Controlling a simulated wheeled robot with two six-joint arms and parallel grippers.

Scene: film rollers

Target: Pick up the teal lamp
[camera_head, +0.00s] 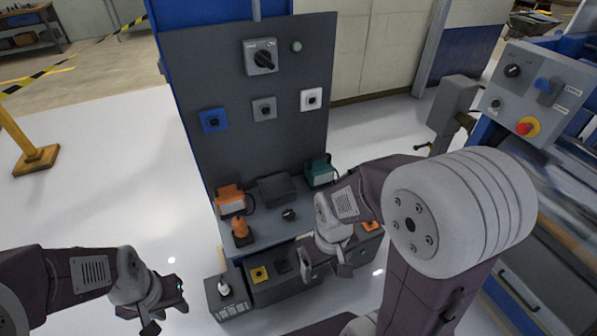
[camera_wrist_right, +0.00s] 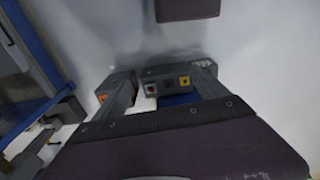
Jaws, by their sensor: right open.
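The teal lamp (camera_head: 320,171) stands at the right back of the grey shelf (camera_head: 262,228), close to the dark upright panel. My right gripper (camera_head: 330,272) is open and empty, in front of and below the lamp and apart from it. In the right wrist view, its fingers (camera_wrist_right: 158,92) are spread wide with nothing between them near the tips, and I cannot make out the teal lamp there. My left gripper (camera_head: 168,316) is low at the left, away from the shelf, with its fingers apart and nothing seen in them.
An orange lamp (camera_head: 231,200) and a dark grey box (camera_head: 276,188) stand left of the teal lamp. A small orange object (camera_head: 241,232) and black knob (camera_head: 289,214) are nearer the front. Boxes with buttons (camera_head: 260,273) sit below. A machine panel (camera_head: 541,90) is at the right.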

